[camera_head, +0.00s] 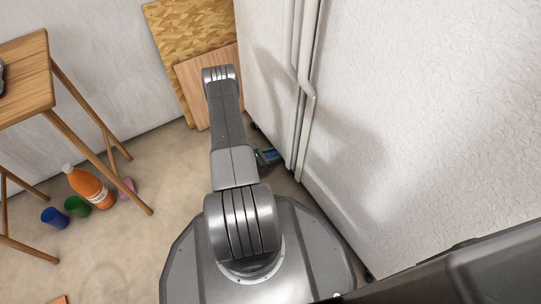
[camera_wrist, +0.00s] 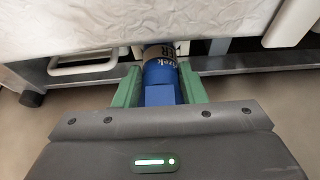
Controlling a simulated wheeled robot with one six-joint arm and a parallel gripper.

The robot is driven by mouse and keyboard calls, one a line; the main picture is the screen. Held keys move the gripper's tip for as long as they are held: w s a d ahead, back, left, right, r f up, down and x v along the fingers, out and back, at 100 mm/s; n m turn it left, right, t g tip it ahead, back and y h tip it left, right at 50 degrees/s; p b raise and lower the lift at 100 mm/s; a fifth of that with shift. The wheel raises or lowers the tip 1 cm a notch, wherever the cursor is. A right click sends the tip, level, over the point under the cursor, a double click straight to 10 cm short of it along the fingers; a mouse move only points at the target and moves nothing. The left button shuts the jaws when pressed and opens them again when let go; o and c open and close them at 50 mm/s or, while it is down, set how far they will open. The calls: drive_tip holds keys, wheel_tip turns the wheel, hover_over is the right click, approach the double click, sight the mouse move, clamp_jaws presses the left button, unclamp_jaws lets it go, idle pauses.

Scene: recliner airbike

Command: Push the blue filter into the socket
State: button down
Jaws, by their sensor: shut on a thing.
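The far end of the filter lies at the lower edge of the white textured body, beside pale parts. The socket cannot be made out, so I cannot tell whether the filter is in it. In the head view my arm covers most of this area; only a small green and blue patch (camera_head: 269,155) shows low beside the white body.
The tall white body (camera_head: 420,120) with pale pipes (camera_head: 305,85) fills the right. A metal frame rail (camera_wrist: 250,63) and a caster (camera_wrist: 31,98) are close by. An orange bottle (camera_head: 90,187), cups and a wooden table (camera_head: 25,80) stand left. Boards (camera_head: 200,45) lean behind.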

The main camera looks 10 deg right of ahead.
drive_tip(key=shift+w+d, duration=0.35)
drive_tip(key=shift+d, duration=0.55)
drive_tip(key=shift+w+d, duration=0.3)
drive_tip(key=shift+d, duration=0.65)
drive_tip(key=shift+w+d, duration=0.35)
drive_tip(key=shift+d, duration=0.55)
drive_tip(key=shift+s+a, duration=0.35)
drive_tip(key=shift+a, duration=0.6)
drive_tip(key=shift+s+a, duration=0.35)
drive_tip(key=shift+a, duration=0.65)
drive_tip(key=shift+s+a, duration=0.35)
drive_tip(key=shift+a, duration=0.6)
drive_tip(key=shift+w+d, duration=0.35)
drive_tip(key=shift+d, duration=0.6)
drive_tip(key=shift+w+d, duration=0.35)
drive_tip(key=shift+d, duration=0.6)
drive_tip(key=shift+w+d, duration=0.35)
drive_tip(key=shift+d, duration=0.6)
